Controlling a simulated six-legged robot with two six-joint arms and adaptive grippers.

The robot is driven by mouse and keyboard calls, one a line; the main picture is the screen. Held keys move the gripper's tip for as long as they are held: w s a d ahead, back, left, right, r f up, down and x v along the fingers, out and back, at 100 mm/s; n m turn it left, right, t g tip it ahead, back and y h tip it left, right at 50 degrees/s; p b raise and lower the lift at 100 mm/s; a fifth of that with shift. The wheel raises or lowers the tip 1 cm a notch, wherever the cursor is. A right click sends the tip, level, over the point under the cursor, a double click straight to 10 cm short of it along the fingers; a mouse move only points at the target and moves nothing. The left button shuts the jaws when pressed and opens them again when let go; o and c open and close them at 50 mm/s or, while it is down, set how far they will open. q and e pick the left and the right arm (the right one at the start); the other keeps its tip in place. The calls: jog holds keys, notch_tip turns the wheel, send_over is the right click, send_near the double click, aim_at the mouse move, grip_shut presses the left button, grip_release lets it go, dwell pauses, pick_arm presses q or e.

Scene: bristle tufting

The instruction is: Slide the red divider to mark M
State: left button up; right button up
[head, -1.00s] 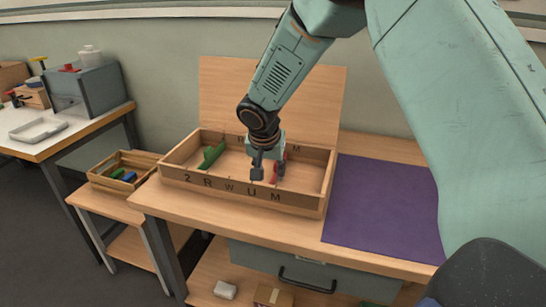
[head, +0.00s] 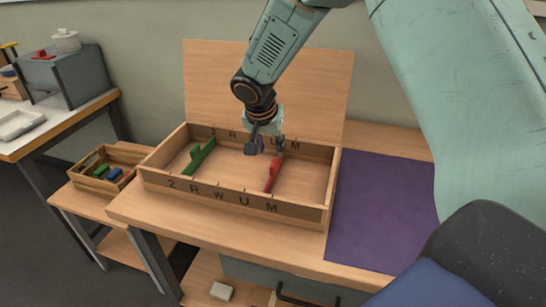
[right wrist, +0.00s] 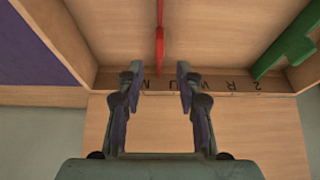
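The red divider (head: 272,177) stands in the wooden tray (head: 160,180), running front to back. Its front end is near the letter M on the front wall, a little to the left of it. It also shows in the right wrist view (right wrist: 160,45), with its end between U and M. My right gripper (head: 266,149) is over the back part of the tray, near the divider's far end, which it partly hides. In the right wrist view its two fingers (right wrist: 158,78) are apart with nothing between the tips. My left gripper is not in view.
A green divider (head: 199,155) stands at the tray's left. A wooden panel (head: 270,80) rises behind the tray. A purple mat (head: 385,205) lies bare to the right. A small crate (head: 120,158) with blue and green pieces stands on a lower table at the left.

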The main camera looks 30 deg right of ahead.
aim_at(273, 163)
jog(key=x, duration=0.6)
jog(key=shift+f+b, duration=0.35)
jog(key=shift+f, duration=0.05)
jog(key=shift+w+a+f, duration=0.1)
jog(key=shift+a+f, duration=0.05)
jog(key=shift+f, duration=0.05)
jog(key=shift+d+f, duration=0.15)
jog(key=shift+d, duration=0.35)
jog(key=shift+w+a, duration=0.1)
jog(key=shift+a, duration=0.25)
jog(key=c, duration=0.4)
jog(key=shift+d, duration=0.2)
grip_shut()
